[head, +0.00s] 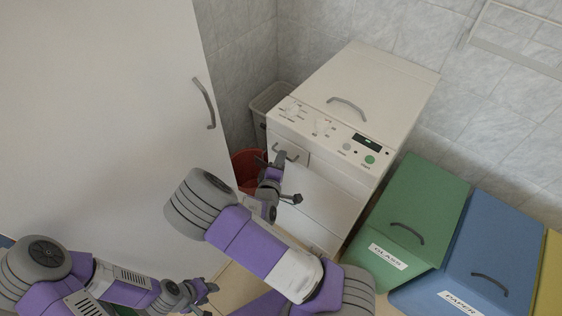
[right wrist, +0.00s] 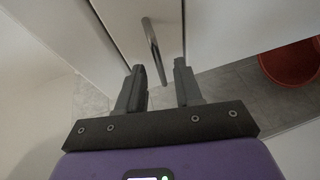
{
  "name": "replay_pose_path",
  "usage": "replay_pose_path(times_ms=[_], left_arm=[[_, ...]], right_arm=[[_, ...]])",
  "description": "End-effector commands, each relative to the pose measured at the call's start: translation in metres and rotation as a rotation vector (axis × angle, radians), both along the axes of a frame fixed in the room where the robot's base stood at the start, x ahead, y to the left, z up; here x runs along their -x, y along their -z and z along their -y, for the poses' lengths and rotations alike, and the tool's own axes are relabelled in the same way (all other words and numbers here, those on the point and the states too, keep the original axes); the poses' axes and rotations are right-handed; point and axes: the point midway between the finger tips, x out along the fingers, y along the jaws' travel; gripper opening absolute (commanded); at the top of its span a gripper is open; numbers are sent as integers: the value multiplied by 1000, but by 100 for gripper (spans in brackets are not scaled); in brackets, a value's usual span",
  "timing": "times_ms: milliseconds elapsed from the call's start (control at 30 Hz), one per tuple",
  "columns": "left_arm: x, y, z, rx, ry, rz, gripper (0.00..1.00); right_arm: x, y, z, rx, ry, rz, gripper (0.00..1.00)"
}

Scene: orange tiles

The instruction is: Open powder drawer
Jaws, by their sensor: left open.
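The white washing machine (head: 375,85) stands in the corner. Its powder drawer (head: 300,157) is a small front panel below the left of the controls, and it looks closed. The drawer's grey bar handle (head: 289,153) also shows in the right wrist view (right wrist: 151,45). My right gripper (head: 284,183) is just in front of the machine below the handle. In the right wrist view its two fingers (right wrist: 160,72) are apart and empty, with the handle ahead of the gap. My left gripper (head: 207,290) is open and empty, low in the head view, away from the machine.
A tall white cabinet (head: 100,110) with a handle is at the left. A red bucket (head: 247,168) and a pale bin (head: 267,103) stand between it and the machine. Green (head: 425,205) and blue (head: 500,250) bins stand close on the right.

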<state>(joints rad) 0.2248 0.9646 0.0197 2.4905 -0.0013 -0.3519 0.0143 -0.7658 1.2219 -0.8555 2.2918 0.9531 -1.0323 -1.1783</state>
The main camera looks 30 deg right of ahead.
Motion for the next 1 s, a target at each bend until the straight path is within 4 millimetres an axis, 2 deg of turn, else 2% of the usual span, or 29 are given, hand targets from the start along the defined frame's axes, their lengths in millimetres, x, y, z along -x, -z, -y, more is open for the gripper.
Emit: replay_pose_path(times_ms=[367,600,1000], left_arm=[[0,2,0,0,0,0,43],[0,2,0,0,0,0,43],[0,2,0,0,0,0,43]], right_arm=[[-6,1,6,-1,0,-1,35],[-6,1,6,-1,0,-1,0],[-6,1,6,-1,0,-1,0]])
